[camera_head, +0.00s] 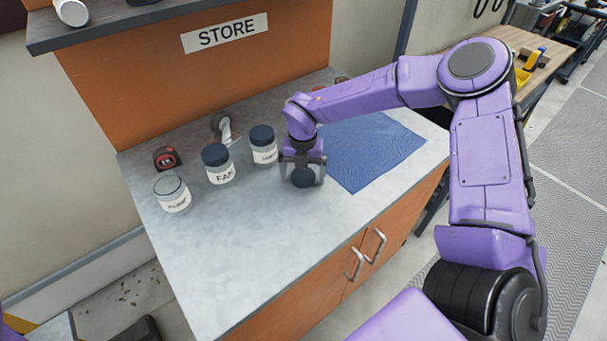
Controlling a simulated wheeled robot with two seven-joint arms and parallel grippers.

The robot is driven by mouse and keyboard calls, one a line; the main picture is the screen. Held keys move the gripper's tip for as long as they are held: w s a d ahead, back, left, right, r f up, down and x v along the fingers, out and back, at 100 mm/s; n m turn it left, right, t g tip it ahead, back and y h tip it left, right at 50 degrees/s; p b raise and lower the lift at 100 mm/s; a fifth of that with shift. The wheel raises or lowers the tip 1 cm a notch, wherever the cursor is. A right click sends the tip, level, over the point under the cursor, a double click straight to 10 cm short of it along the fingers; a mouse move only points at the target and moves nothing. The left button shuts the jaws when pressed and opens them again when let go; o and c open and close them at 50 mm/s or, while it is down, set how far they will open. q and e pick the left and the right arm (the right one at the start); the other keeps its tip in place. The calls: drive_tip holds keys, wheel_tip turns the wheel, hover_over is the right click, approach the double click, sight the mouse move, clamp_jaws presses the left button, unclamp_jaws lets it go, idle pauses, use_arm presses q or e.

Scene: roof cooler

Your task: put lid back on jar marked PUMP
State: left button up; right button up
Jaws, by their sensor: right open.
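The jar marked PUMP (174,197) stands upright at the left of the grey counter. It is clear glass with a white label, and its top shows no dark lid. A dark round lid (303,178) is at the counter by the near-left side of the blue cloth. My right gripper (303,174) is pointing down over this lid, its open fingers on either side of it. I cannot tell whether the fingers touch it. My left gripper is out of view.
The jar marked FAN (220,173) and another labelled jar (264,152) stand beside PUMP, both with dark lids. A tape measure (166,158) and a grey-white tool (223,128) lie behind. The blue cloth (372,150) lies right. The front counter is clear.

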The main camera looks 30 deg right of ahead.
drive_tip(key=c, duration=1.2)
drive_tip(key=shift+o, duration=0.2)
drive_tip(key=shift+r+b, duration=0.4)
drive_tip(key=shift+r, duration=0.1)
drive_tip(key=s+a+r+b, duration=0.4)
drive_tip(key=s+a+r, duration=0.2)
drive_tip(key=s+r, duration=0.6)
drive_tip(key=shift+s+a+b, duration=0.15)
drive_tip(key=shift+a+b, duration=0.25)
